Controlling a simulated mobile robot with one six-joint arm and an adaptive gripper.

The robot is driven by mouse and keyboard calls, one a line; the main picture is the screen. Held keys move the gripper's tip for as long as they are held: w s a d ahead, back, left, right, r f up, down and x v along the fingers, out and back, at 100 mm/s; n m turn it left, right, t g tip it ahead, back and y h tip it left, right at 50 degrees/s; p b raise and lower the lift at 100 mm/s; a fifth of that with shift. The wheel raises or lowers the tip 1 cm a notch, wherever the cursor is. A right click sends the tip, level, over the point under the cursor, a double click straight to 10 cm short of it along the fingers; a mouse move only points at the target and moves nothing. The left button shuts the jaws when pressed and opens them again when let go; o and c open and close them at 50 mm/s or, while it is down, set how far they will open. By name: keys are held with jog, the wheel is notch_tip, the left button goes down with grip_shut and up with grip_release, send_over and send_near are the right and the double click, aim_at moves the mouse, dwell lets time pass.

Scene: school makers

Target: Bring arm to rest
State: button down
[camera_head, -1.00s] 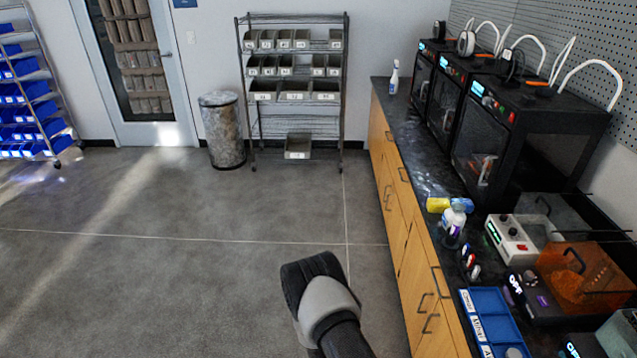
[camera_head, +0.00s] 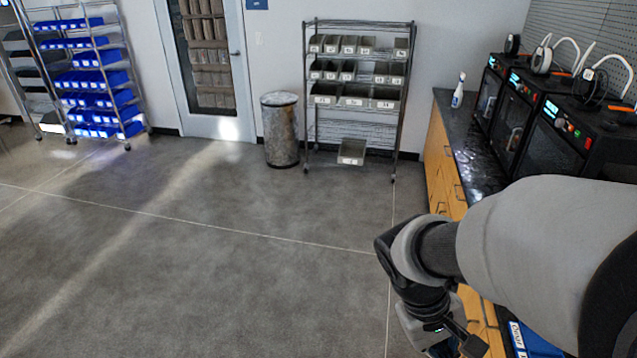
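My arm (camera_head: 545,240) reaches in from the right edge, with a large grey link in front of the counter and a dark joint at its left end. Below that joint it bends down toward the bottom edge. What looks like my gripper (camera_head: 465,342) is a dark shape low in the picture, partly cut off by the frame. Its fingers do not show clearly, so I cannot tell whether it is open or shut. I see nothing held in it.
A wooden counter (camera_head: 437,160) with black 3D printers (camera_head: 565,135) and a spray bottle (camera_head: 458,91) runs along the right. A wire shelf (camera_head: 398,130), metal bin (camera_head: 281,140) and blue-bin rack (camera_head: 140,85) stand at the back. The floor (camera_head: 200,270) is open.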

jog(key=s+a+r+m+t+y, duration=0.2)
jog(key=s+a+r+t+y, duration=0.2)
jog(key=r, duration=0.6)
jog(key=shift+s+a+r+t, duration=0.25)
jog(key=shift+s+a+t, duration=0.25)
jog(key=shift+a+t, duration=0.9)
jog(key=shift+a, duration=0.15)
